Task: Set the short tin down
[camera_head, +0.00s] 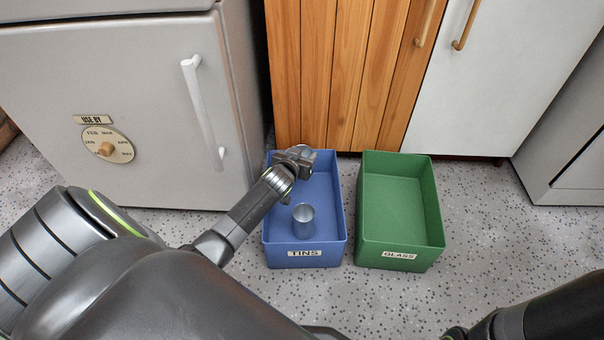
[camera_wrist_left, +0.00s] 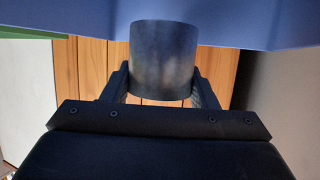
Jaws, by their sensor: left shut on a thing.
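My left gripper (camera_head: 300,157) is over the far part of the blue bin (camera_head: 306,262) labelled TINS. In the left wrist view, the gripper (camera_wrist_left: 162,85) is shut on a dull grey tin (camera_wrist_left: 163,60), the short tin, with one finger on each side of it. In the head view the held tin is mostly hidden by the gripper, and I cannot tell whether it touches the bin. My right gripper is not in view; only part of my right arm shows at the lower right.
Another silvery tin (camera_head: 303,222) stands upright near the front of the blue bin. An empty green bin (camera_head: 400,262) labelled GLASS stands just to the right. A wooden cabinet front (camera_head: 335,75) rises behind the bins, and a grey fridge (camera_head: 150,130) stands at the left.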

